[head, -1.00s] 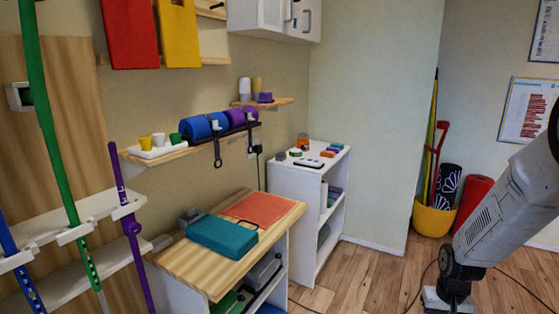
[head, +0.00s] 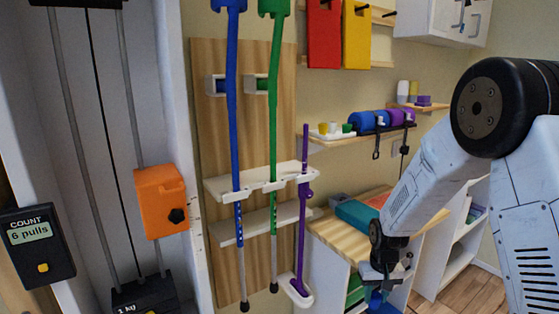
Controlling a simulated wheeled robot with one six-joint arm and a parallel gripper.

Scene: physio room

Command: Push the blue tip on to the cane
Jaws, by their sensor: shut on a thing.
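My gripper (head: 383,284) is at the lower right, in front of the wooden-topped cabinet, pointing down. It is shut on what looks like the blue tip (head: 376,299), mostly hidden by the fingers and small in view. A purple cane (head: 302,215) stands upright to the left of my gripper, its foot at a white holder (head: 295,291) low on the wall. A blue cane (head: 236,150) and a green cane (head: 275,140) hang in the white rack further left, both with dark ends. My gripper is apart from all the canes.
A white-framed pulley machine with an orange block (head: 161,201) and a pull counter (head: 37,247) stands at the left. The cabinet top (head: 345,238) carries a teal box (head: 357,215). A wall shelf (head: 340,141) holds small cups and rolls.

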